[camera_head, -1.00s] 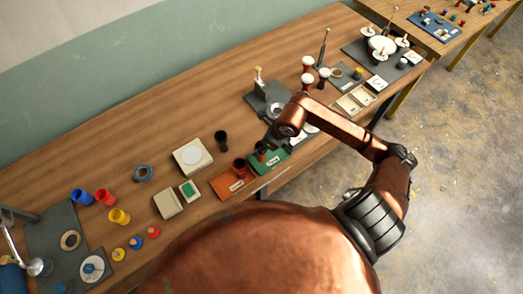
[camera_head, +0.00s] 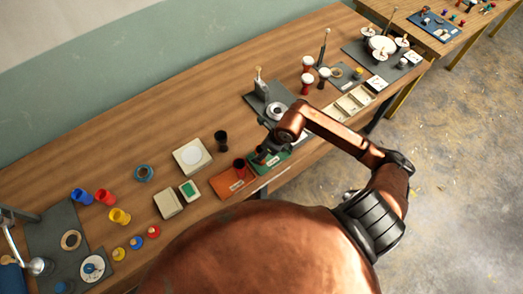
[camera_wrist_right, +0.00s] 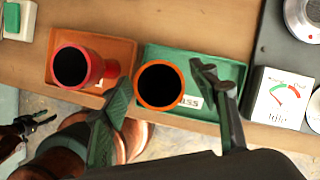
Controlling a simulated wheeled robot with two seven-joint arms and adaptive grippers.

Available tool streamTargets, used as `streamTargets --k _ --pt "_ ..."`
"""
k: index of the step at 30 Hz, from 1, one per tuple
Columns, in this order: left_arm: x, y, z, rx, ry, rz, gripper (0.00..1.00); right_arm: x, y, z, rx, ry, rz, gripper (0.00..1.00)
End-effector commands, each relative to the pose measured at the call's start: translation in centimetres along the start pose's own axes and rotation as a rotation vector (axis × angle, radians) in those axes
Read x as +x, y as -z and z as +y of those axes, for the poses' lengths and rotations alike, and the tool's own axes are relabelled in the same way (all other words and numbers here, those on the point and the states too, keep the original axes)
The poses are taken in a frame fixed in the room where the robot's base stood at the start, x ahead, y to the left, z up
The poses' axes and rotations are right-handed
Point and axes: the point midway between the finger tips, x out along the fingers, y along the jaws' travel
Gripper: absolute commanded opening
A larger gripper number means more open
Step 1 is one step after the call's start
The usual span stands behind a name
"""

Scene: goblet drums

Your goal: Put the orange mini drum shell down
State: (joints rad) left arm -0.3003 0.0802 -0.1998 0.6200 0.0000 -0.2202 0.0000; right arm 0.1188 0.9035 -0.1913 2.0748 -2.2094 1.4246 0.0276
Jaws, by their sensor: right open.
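The orange mini drum shell (camera_wrist_right: 160,86) stands on the green tray (camera_wrist_right: 213,72), its dark open mouth facing up in the right wrist view. The tray also shows in the head view (camera_head: 283,157). My right gripper (camera_wrist_right: 161,77) is open, with one finger on each side of the shell; I cannot tell whether either touches it. In the head view my right gripper (camera_head: 268,151) is over the green tray and partly hides the shell. My left gripper is not in view.
A red drum shell (camera_wrist_right: 77,66) is on the orange tray (camera_wrist_right: 121,52) just left of the green one. A white dial box (camera_wrist_right: 280,97) stands close on the right. A black cup (camera_head: 221,140) stands behind the trays. The table's front edge is near.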

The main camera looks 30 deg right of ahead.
Motion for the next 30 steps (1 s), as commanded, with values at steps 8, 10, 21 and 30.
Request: streamTargets --k 8,10,21,30 --pt "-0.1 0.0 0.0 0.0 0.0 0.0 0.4 -2.2 -0.1 -0.1 -0.003 0.003 -0.002 0.55" --pt "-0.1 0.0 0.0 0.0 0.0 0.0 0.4 -3.7 -0.1 -0.1 -0.003 0.004 -0.001 0.55" --pt "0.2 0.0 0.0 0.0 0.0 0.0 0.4 -10.7 -0.1 -0.1 -0.001 0.003 -0.001 0.55" --pt "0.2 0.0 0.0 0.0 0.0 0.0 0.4 -12.2 -0.1 0.0 0.001 0.0 0.0 0.55"
